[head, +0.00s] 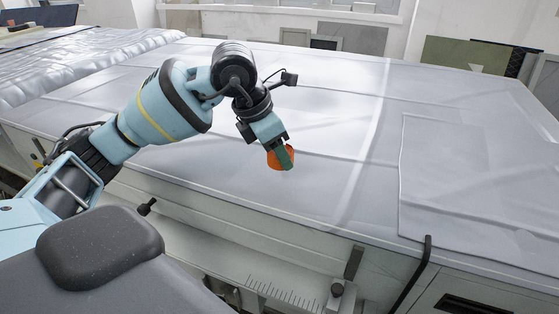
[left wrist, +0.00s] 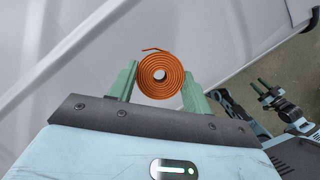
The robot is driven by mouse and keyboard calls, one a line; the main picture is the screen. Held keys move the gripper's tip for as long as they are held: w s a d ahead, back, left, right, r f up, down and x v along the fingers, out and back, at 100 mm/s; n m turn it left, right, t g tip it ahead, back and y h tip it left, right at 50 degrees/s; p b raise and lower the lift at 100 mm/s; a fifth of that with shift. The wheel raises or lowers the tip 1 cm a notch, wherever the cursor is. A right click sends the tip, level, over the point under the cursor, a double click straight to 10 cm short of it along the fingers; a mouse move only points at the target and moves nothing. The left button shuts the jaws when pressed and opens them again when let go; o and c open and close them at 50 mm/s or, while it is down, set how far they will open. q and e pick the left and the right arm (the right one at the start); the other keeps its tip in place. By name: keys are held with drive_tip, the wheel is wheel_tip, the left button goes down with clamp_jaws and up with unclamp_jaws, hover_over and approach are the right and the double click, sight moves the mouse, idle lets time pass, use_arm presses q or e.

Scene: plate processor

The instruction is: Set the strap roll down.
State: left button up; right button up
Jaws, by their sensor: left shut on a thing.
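The strap roll (head: 273,161) is a small orange coil. In the head view it is partly hidden behind the fingers of my left gripper (head: 282,156), over the front part of the covered machine top. In the left wrist view the roll (left wrist: 160,84) shows as a flat spiral with a loose outer end at its top. It sits between the two green fingers of my left gripper (left wrist: 160,80), which is shut on it. I cannot tell whether the roll touches the surface below.
A wide machine top under clear plastic sheeting (head: 340,120) spreads around the gripper and is bare there. A raised sheet (head: 470,190) lies at the right. A ruler scale (head: 285,293) and a black bent handle (head: 415,272) are at the front edge. Bubble-like wrap (head: 80,65) covers the back left.

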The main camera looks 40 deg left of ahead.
use_arm(q)
drive_tip(key=shift+w, duration=0.1)
drive_tip(key=shift+w, duration=0.3)
drive_tip(key=shift+f, duration=1.8)
drive_tip(key=shift+f, duration=0.25)
drive_tip(key=o, duration=1)
drive_tip(key=shift+r, duration=0.1)
drive_tip(key=shift+r, duration=0.45)
drive_tip(key=v, duration=1.1)
drive_tip(key=shift+r+p, duration=0.2)
drive_tip(key=shift+p, duration=0.2)
